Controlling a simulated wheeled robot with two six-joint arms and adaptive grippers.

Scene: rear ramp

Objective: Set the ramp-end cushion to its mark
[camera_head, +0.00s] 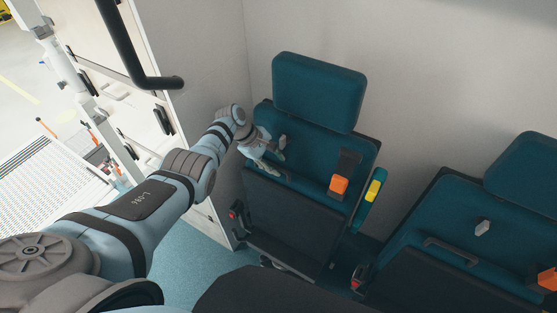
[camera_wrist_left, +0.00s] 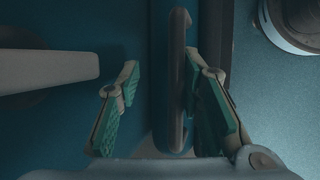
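The ramp-end seat (camera_head: 318,205) is the teal one nearer the ramp, with a padded headrest cushion (camera_head: 318,92) on top and a dark lower panel (camera_head: 290,228). I cannot tell which part is the named cushion, nor pick out its mark. My left gripper (camera_head: 274,158) is at the left side of this seat's backrest. In the left wrist view my left gripper (camera_wrist_left: 168,105) is open, its green pads apart. A dark upright loop (camera_wrist_left: 176,85) stands between them, close to the right finger and clear of the left one. My right gripper is not in view.
A pale lever (camera_wrist_left: 45,70) lies left of the fingers. The seat carries an orange buckle (camera_head: 339,185) and a yellow-ended armrest (camera_head: 374,190). A second teal seat (camera_head: 475,235) stands to the right. A cabinet with a black rail (camera_head: 160,83) and the ramp (camera_head: 50,180) are at left.

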